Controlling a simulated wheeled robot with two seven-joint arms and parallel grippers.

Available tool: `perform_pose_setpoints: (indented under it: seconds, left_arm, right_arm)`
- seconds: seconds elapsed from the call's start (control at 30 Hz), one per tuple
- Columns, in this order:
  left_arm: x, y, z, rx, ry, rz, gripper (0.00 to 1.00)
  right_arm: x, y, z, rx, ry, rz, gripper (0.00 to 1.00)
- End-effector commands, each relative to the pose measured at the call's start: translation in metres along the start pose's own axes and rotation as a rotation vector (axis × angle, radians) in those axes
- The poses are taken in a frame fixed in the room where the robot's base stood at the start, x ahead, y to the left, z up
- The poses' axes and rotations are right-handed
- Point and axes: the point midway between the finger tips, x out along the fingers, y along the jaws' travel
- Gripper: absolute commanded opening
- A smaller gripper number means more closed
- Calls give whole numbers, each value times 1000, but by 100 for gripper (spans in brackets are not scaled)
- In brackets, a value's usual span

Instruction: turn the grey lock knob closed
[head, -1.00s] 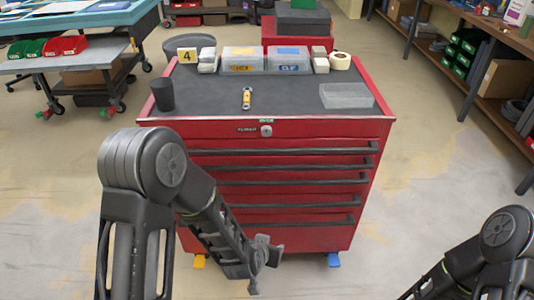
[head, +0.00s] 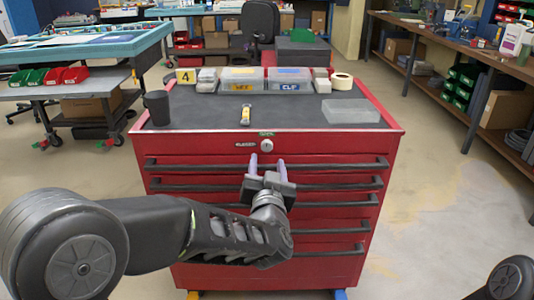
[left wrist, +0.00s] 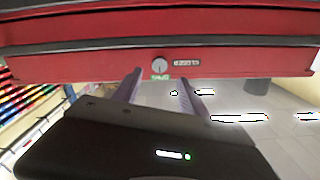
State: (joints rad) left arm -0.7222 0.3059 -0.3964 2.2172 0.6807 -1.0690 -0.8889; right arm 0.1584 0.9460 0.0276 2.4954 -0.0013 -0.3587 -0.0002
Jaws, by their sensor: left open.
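The grey lock knob (head: 266,146) sits on the front of the red tool cabinet (head: 200,146), just below its top edge, right of a small label plate. It also shows in the left wrist view (left wrist: 160,65), where the picture is upside down. My left gripper (head: 267,166) is open and empty, its two fingers pointing at the cabinet front just below the knob in the head view. In the left wrist view the knob lies between the two fingertips (left wrist: 160,78); whether they touch the front cannot be told. My right gripper is out of view.
Black drawer handles (head: 345,163) run across the front below the knob. On the cabinet top are a black cup (head: 157,108), a yellow tool (head: 245,115), two clear bins (head: 242,80) and a clear box (head: 350,111). The floor at the right is free.

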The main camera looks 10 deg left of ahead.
Motion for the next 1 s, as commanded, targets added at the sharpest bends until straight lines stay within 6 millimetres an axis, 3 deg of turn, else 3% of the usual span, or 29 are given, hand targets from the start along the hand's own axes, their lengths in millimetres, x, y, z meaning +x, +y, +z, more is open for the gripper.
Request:
perform_pose_setpoints:
  seconds: [0.4, 0.77, 1.0]
  left_arm:
    - [59, 1, 2, 1, 0, 1, 50]
    - [64, 1, 1, 0, 0, 2, 49]
    - [64, 1, 1, 0, 0, 2, 30]
  right_arm:
    - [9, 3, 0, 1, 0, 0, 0]
    - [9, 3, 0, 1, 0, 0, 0]
    - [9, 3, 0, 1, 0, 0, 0]
